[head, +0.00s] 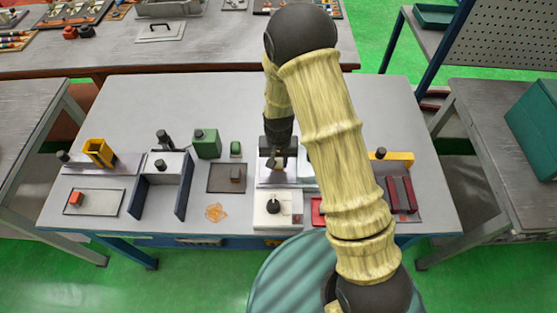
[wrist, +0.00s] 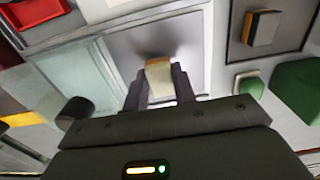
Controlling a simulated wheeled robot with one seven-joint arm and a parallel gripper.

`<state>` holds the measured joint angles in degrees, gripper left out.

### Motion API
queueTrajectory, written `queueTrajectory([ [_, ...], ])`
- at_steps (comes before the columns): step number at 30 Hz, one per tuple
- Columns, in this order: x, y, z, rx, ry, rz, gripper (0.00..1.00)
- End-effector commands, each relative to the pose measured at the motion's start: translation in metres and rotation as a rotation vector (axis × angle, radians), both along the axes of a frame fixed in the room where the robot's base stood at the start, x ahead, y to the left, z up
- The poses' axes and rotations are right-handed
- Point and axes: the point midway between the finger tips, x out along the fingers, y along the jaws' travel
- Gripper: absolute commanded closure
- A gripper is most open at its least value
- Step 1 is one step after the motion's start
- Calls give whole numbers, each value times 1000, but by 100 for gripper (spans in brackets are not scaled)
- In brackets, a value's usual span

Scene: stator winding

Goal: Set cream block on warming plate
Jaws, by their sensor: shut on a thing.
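My gripper (head: 279,162) points down over the plate behind the white knob box. In the wrist view its two dark fingers (wrist: 161,88) are shut on the cream block (wrist: 159,68), one on each side. The block is pale on one face and tan on another. The warming plate (wrist: 193,36) appears as a grey square with a light border under the block; it also shows in the head view (head: 298,184), partly hidden by my arm. A dark shadow lies beside the block on the plate. I cannot tell whether the block touches the plate.
The white box with a black knob (head: 273,211) stands in front of the plate. To the left are a dark mat (head: 226,188) with a small block, a green box (head: 207,143) and an orange patch (head: 215,212). Dark red blocks (head: 401,195) stand to the right.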

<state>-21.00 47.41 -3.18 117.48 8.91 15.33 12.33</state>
Motion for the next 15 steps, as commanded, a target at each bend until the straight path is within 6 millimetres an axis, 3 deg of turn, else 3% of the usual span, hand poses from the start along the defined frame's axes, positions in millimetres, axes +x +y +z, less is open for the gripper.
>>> queueTrajectory([
  [15,1,0,-6,0,0,1,96],
])
